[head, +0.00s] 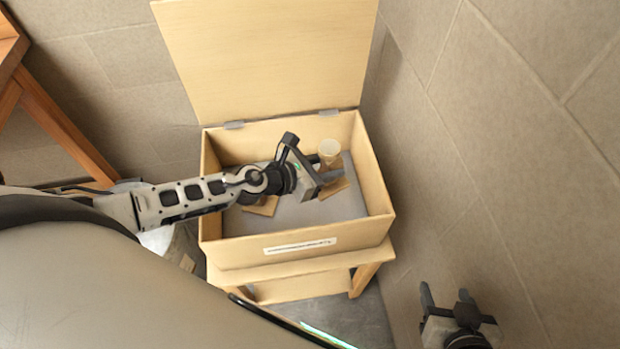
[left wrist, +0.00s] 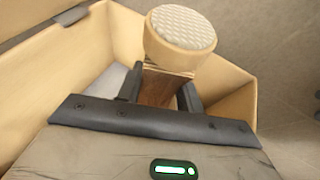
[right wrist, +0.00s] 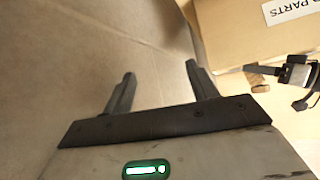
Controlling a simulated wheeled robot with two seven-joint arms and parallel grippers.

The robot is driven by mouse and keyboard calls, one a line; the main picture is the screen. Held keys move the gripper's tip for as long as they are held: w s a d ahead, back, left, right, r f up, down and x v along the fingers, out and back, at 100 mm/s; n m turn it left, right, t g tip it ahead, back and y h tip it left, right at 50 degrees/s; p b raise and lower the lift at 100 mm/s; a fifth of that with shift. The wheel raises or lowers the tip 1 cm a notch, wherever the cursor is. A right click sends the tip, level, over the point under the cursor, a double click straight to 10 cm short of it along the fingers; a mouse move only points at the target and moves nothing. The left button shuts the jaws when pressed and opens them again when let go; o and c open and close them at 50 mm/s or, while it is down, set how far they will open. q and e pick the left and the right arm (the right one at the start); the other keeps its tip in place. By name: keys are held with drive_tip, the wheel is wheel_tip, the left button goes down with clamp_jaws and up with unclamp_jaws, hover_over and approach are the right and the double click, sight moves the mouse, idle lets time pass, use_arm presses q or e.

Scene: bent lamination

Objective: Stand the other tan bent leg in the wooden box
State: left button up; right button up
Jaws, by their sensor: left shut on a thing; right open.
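The wooden box (head: 318,246) stands open with its lid raised at the back. My left gripper (head: 327,169) reaches inside it, toward the right, and is shut on a tan bent leg (head: 329,150). The leg's round, textured pale end faces up, and its brown shank is between the fingers in the left wrist view (left wrist: 180,30). A tan flat part shows below the gripper; I cannot tell whether it touches the floor. Another tan piece (head: 262,206) lies left of it in the box, partly hidden by my arm. My right gripper (head: 447,297) is open and empty, outside the box.
The box rests on a small wooden stand (head: 365,277). Its front carries a white label (head: 300,246). A tiled wall (head: 480,140) rises close on the right. Wooden furniture (head: 50,115) stands at the far left. The box's grey floor (head: 290,215) has bare room near the front.

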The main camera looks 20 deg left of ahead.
sight(330, 189)
use_arm(q)
wheel_tip(330, 189, down, 4)
drive_tip(key=shift+r+b, duration=0.1)
drive_tip(key=shift+b, duration=0.9)
wheel_tip(330, 189, down, 3)
drive_tip(key=b, duration=0.2)
drive_tip(key=shift+b, duration=0.4)
drive_tip(key=shift+f, duration=0.4)
drive_tip(key=shift+r, duration=0.2)
drive_tip(key=shift+w+f+b, duration=0.1)
drive_tip(key=shift+f+b, duration=0.5)
use_arm(e)
drive_tip(key=shift+w+a+f+m+t+y, duration=0.2)
drive_tip(key=shift+a+f, duration=0.15)
drive_tip(key=shift+f, duration=0.25)
drive_tip(key=shift+w+a+f+m+t+y, duration=0.1)
drive_tip(key=shift+w+a+f+t+y, duration=0.1)
drive_tip(key=shift+a+f, duration=0.3)
drive_tip(key=shift+d, duration=0.15)
use_arm(q)
drive_tip(key=o, duration=1.1)
use_arm(e)
drive_tip(key=shift+r, duration=0.25)
